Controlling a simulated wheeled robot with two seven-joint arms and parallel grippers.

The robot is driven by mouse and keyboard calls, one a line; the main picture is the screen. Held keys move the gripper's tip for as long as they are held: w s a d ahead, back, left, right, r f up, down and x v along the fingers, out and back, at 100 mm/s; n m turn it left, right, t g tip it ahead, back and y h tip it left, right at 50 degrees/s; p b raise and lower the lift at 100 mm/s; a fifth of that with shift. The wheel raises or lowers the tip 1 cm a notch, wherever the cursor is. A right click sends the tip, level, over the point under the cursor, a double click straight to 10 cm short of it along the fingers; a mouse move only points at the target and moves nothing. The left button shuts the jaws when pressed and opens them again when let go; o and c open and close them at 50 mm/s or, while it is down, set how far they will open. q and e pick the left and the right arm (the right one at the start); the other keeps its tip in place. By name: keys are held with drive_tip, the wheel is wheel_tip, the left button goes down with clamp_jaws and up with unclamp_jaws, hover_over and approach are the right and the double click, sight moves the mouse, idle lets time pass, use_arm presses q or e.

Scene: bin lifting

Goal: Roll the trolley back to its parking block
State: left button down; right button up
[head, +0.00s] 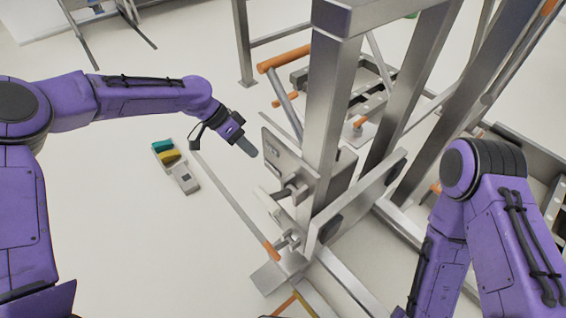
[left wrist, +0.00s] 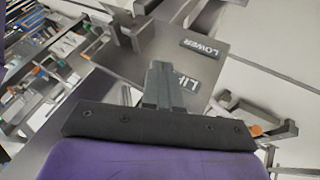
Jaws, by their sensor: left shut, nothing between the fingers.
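My left gripper (head: 246,147) is shut and empty, beside the control plate (head: 288,160) on the metal post. In the left wrist view its closed fingertips (left wrist: 163,82) cover part of the LIFT label (left wrist: 185,88) on the plate (left wrist: 155,45); I cannot tell whether they touch it. A LOWER label (left wrist: 203,48) sits above. A metal frame with an orange handle bar (head: 285,58) stands behind the post, partly hidden; it may be the trolley, but I cannot be sure. I cannot pick out a parking block. My right arm shows at the right; its gripper is out of view.
A steel post (head: 330,110) rises in the middle, with bars and beams around it. A small grey tray with green and yellow items (head: 163,151) lies on the floor at left. A thin orange-tipped rod (head: 235,208) slants near it. The floor at left is mostly clear.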

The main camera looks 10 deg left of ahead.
use_arm(q)
drive_tip(key=s+d+f+p, duration=0.1)
drive_tip(key=s+d+f, duration=0.3)
drive_tip(key=d+f, duration=0.3)
drive_tip(key=shift+d+f+p, duration=0.3)
drive_tip(key=shift+d+p, duration=0.05)
drive_tip(key=shift+d, duration=0.6)
drive_tip(key=shift+s, duration=0.1)
